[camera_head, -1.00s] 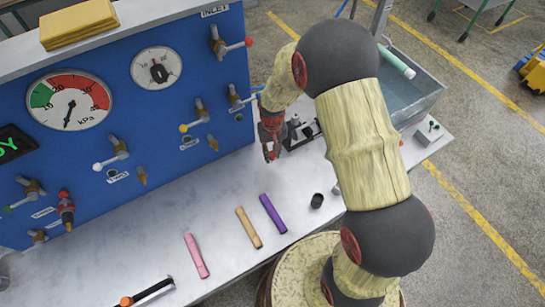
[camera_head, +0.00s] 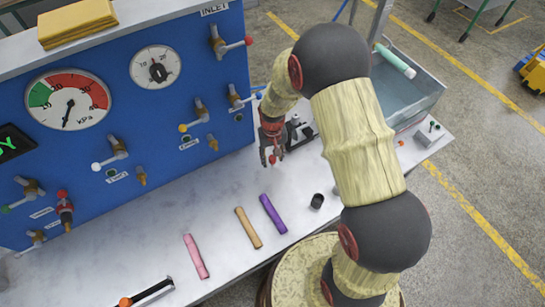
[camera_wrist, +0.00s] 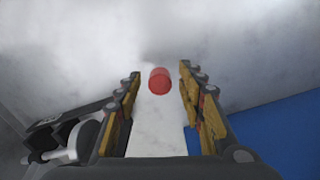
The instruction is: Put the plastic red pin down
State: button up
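The red plastic pin (camera_wrist: 160,81) is a short round cylinder against the pale bench top in the wrist view. It lies between my fingertips with a gap on each side. It also shows as a small red spot in the head view (camera_head: 272,159). My gripper (camera_head: 271,154) points down low over the bench, in front of the blue panel, with its fingers spread. The pin seems to rest on the bench, but its contact with the surface is not clear.
Purple (camera_head: 273,214), tan (camera_head: 248,228) and pink (camera_head: 195,257) hose pieces lie on the bench, with a black cap (camera_head: 317,201) nearby. A dark fixture (camera_head: 301,132) stands close behind my gripper. The blue panel (camera_head: 170,110) with valves rises at the back.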

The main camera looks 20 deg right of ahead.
notch_tip(320, 180, up, 12)
jog(key=p, duration=0.2)
notch_tip(320, 180, up, 8)
jog(key=t, duration=0.1)
send_over(273, 158)
jog(key=s, duration=0.1)
jog(key=s+r+n+t, duration=0.1)
jog(key=s+r+t, duration=0.3)
jog(key=s+r, duration=1.5)
jog(key=shift+s+t, duration=0.3)
jog(key=shift+s, duration=0.8)
jog(key=shift+r, duration=0.1)
notch_tip(273, 158, down, 7)
jog(key=b, duration=0.7)
